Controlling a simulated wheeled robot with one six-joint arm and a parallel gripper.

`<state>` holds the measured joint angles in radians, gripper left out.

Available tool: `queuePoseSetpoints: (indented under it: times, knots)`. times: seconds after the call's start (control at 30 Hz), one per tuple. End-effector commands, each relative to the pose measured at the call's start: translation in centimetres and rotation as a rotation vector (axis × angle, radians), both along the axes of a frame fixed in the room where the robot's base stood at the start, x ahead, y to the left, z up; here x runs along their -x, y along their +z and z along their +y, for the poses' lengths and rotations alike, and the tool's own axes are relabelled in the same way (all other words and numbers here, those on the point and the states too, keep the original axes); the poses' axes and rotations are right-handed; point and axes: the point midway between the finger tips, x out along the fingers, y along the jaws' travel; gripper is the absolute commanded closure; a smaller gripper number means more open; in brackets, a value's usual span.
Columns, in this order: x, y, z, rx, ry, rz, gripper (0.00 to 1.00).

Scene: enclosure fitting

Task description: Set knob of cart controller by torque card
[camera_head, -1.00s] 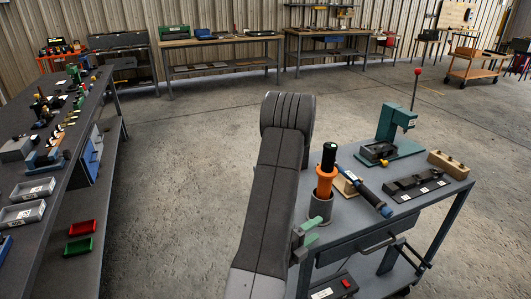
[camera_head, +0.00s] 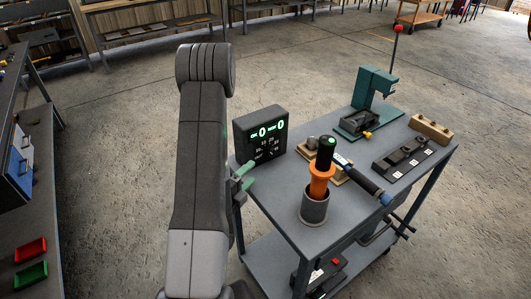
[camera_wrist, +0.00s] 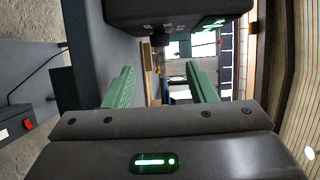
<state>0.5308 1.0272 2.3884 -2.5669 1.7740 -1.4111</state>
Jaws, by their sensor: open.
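The cart controller (camera_head: 260,136) is a dark box standing at the back left corner of the cart's top. Its face has a lit green display of zeros and a numbered dial below; the knob's pointer is too small to read. My gripper (camera_head: 243,180) has green fingers and is just left of the cart's edge, in front of and below the controller. In the wrist view my gripper (camera_wrist: 160,88) is open with nothing between its fingers. I cannot pick out a torque card.
The cart (camera_head: 285,205) also bears an orange-and-black driver (camera_head: 321,168) in a grey cup (camera_head: 314,208), a blue-ended tool (camera_head: 362,182), a teal press (camera_head: 371,90), a black labelled fixture (camera_head: 403,160) and a wooden block (camera_head: 431,128). A workbench (camera_head: 25,215) stands left; floor between is clear.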

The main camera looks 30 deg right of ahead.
Motion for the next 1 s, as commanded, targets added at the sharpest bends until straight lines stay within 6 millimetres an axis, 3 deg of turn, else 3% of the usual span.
queuePoseSetpoints:
  times: [0.3,0.5,0.7,0.97,1.0]
  knots:
    - [-3.0,0.2,-5.9,0.002,-0.004,-0.003,0.49]
    - [-4.4,-0.1,-8.5,0.000,-0.001,-0.001,0.49]
    - [-5.0,-0.2,-9.6,0.000,-0.001,0.001,0.49]
    - [-5.0,-0.3,-9.7,0.000,0.000,0.001,0.49]
    - [-5.0,-0.3,-9.7,0.000,0.000,0.001,0.55]
